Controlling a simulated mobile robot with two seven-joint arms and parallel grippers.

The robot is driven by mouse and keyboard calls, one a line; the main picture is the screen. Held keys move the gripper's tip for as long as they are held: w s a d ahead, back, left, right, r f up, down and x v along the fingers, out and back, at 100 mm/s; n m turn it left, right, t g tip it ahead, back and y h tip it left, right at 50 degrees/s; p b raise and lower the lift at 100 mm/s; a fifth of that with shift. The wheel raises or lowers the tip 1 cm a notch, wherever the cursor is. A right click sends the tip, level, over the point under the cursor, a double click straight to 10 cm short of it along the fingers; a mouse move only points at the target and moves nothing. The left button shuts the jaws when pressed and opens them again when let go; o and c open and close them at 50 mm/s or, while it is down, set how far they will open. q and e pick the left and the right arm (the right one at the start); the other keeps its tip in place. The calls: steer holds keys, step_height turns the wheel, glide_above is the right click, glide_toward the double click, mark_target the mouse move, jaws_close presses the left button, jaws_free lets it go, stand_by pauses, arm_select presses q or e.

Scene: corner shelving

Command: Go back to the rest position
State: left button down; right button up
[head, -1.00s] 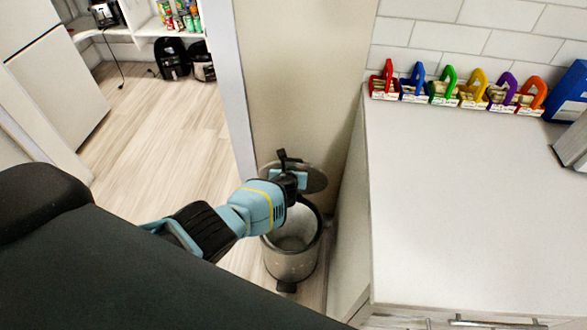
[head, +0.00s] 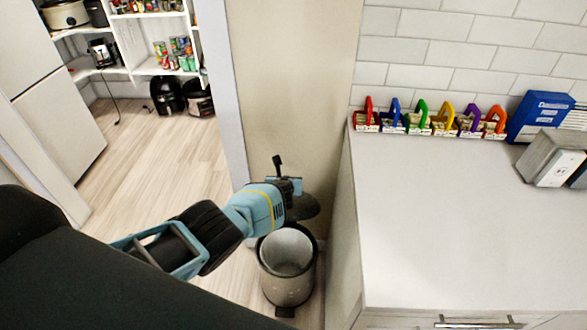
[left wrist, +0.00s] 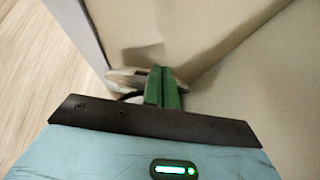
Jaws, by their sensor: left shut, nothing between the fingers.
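My left gripper (head: 281,168) is at the end of the light-blue arm, above the open bin and close to its raised lid. In the left wrist view its two green fingers (left wrist: 162,88) are pressed together with nothing between them. My right gripper is not in view. The grey metal bin (head: 287,285) stands on the floor between the wall and the counter. Its lid (head: 304,207) is up, partly hidden behind my gripper, and its inside looks empty from here.
The white counter (head: 450,230) is on the right, with a row of small coloured-handled boxes (head: 430,120), a blue box (head: 540,112) and a grey appliance (head: 552,158) at its back. Pantry shelves (head: 165,68) stand at the back left. The wooden floor (head: 150,150) before them is clear.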

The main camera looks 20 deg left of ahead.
arm_select(q)
steer(key=shift+s+d+f, duration=0.1)
steer(key=s+d+f+n+g+h, duration=0.1)
steer(key=s+d+f+n, duration=0.2)
steer(key=s+f+n, duration=0.35)
steer(key=s+d+f+n+h, duration=0.1)
steer(key=s+d+f+n, duration=0.2)
steer(key=s, duration=0.6)
steer(key=s+d+f+n+g+h, duration=0.1)
steer(key=s+d+f+n+h, duration=0.1)
steer(key=s+f+n, duration=0.35)
steer(key=s+r+n, duration=0.3)
steer(key=s+n, duration=0.2)
steer(key=s, duration=0.3)
steer(key=s+r+n, duration=0.4)
steer(key=s+n, duration=0.1)
steer(key=s, duration=0.4)
steer(key=s+a+r+n+h, duration=0.1)
steer(key=s+r+n, duration=0.3)
steer(key=s, duration=0.5)
steer(key=shift+n, duration=0.9)
steer(key=shift+s+a+f, duration=0.1)
steer(key=shift+s+a, duration=0.05)
